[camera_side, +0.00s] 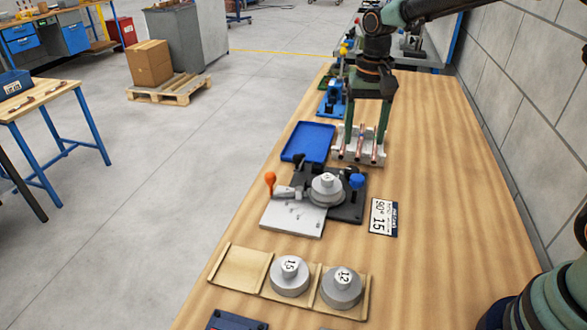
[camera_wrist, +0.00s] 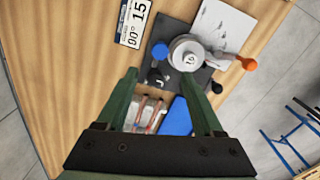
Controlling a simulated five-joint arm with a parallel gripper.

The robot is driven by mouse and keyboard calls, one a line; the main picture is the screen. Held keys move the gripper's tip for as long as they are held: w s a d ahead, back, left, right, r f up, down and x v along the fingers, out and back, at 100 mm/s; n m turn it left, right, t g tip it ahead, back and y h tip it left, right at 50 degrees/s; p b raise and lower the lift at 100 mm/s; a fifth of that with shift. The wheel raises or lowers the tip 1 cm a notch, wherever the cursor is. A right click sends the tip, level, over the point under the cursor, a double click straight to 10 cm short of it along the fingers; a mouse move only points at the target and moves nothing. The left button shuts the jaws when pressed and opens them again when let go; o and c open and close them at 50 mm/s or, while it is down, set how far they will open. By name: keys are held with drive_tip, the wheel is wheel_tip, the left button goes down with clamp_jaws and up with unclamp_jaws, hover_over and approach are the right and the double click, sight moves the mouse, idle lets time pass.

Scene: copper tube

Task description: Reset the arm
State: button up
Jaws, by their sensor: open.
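My gripper (camera_side: 364,143) hangs on the far part of the bench with its two green fingers spread and pointing down. In the side view it overlaps a pale rack (camera_side: 345,152) holding copper tubes (camera_side: 360,149); I cannot tell its exact height above it. In the wrist view the open fingers (camera_wrist: 160,78) have nothing held between them. The copper tubes (camera_wrist: 148,112) show between the fingers, partly cut off by the gripper body. The bending tool (camera_side: 347,205), with a round grey die (camera_side: 326,189), stands in front of the rack.
An empty blue tray (camera_side: 308,142) lies left of the rack. A 90° 15 card (camera_side: 383,217) lies right of the bender. A wooden holder (camera_side: 240,268) carries dies marked 15 (camera_side: 290,276) and 12 (camera_side: 341,287); its left compartment is empty. The bench's right side is clear beside a wall.

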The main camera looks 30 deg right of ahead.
drive_tip(key=shift+r, duration=0.85)
drive_tip(key=s+d+r+n+t, duration=0.1)
drive_tip(key=s+r+n+t, duration=0.1)
drive_tip(key=s, duration=0.6)
drive_tip(key=s+d+r+n+t, duration=0.1)
drive_tip(key=s+r+n+t, duration=0.2)
drive_tip(key=s, duration=0.4)
drive_tip(key=shift+s+d+r+n+t, duration=0.3)
drive_tip(key=shift+s+d+n, duration=0.1)
drive_tip(key=shift+n, duration=0.2)
